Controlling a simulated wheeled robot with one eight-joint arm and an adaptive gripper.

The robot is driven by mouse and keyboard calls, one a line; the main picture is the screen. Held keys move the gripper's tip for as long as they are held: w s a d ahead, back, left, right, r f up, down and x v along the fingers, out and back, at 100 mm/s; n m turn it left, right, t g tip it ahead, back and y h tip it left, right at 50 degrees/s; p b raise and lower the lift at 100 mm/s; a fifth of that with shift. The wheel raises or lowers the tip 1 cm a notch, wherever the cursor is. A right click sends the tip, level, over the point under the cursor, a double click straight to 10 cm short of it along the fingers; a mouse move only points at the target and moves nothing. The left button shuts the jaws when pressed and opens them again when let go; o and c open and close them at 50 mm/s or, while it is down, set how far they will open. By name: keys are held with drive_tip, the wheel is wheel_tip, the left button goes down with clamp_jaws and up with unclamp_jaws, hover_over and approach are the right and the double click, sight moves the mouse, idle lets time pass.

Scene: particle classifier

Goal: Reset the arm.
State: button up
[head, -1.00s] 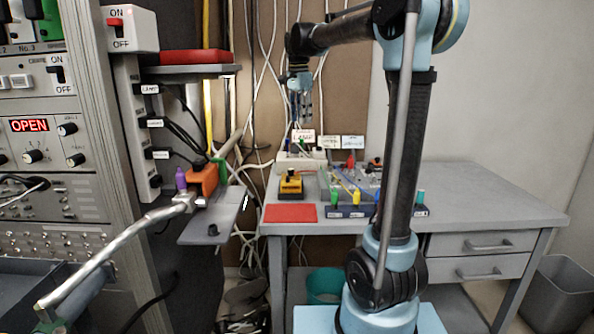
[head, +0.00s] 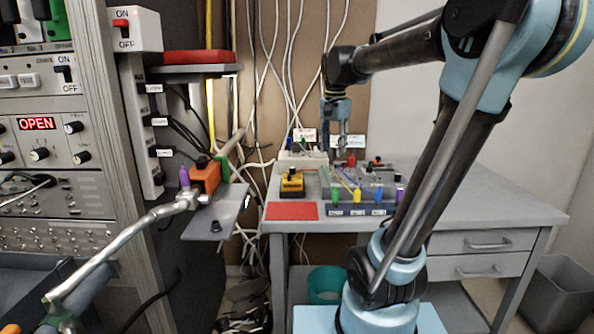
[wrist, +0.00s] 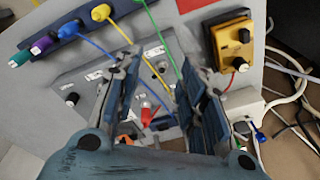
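My arm (head: 455,150) rises from its blue base and bends over the grey desk (head: 480,208). My gripper (head: 338,150) hangs pointing down above the back part of the desk in the head view. In the wrist view my gripper (wrist: 160,68) has its two fingers apart, with nothing held between them. Below the fingers lies a grey panel (wrist: 75,90) with knobs, plugs and coloured wires. Whether the fingertips touch anything does not show; they appear above the panel.
A yellow device (head: 292,186) and a red mat (head: 291,211) lie on the desk's left. Several coloured plugs sit in a dark block (head: 348,210) at the front. An equipment rack (head: 70,170) with a small shelf (head: 215,222) stands left. The desk's right part is clear.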

drive_tip(key=s+d+f+n, duration=0.3)
drive_tip(key=s+f, duration=0.7)
drive_tip(key=f, duration=0.1)
drive_tip(key=s+d+f+n+t, duration=0.1)
drive_tip(key=s+d+f+n, duration=0.3)
drive_tip(key=s+f, duration=0.7)
drive_tip(key=shift+s+d+f, duration=0.15)
drive_tip(key=shift+s+f, duration=0.1)
drive_tip(key=shift+f, duration=0.2)
